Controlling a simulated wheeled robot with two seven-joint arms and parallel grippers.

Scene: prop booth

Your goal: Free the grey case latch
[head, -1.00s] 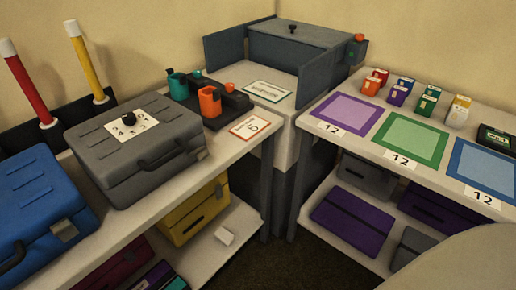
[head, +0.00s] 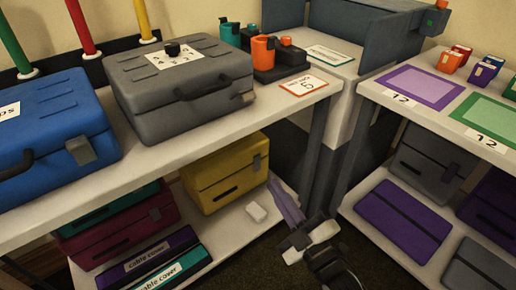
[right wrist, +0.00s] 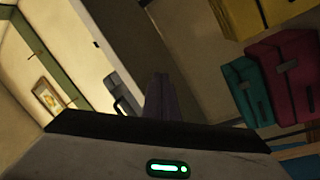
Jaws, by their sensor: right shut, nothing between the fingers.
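The grey case (head: 180,85) lies closed on the left table top in the head view, with its dark handle (head: 205,88) facing the front. A small latch (head: 247,97) shows at the right end of its front; its exact position is too small to tell. My right gripper (head: 275,185) is below and to the right of the case, in front of the lower shelf, apart from the case. Its fingers are together and empty, pointing up; they also show in the right wrist view (right wrist: 158,97). My left gripper is not in view.
A blue case (head: 50,135) stands left of the grey one. A card (head: 304,86) and an orange cup (head: 263,52) are to its right. Floor is open between tables.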

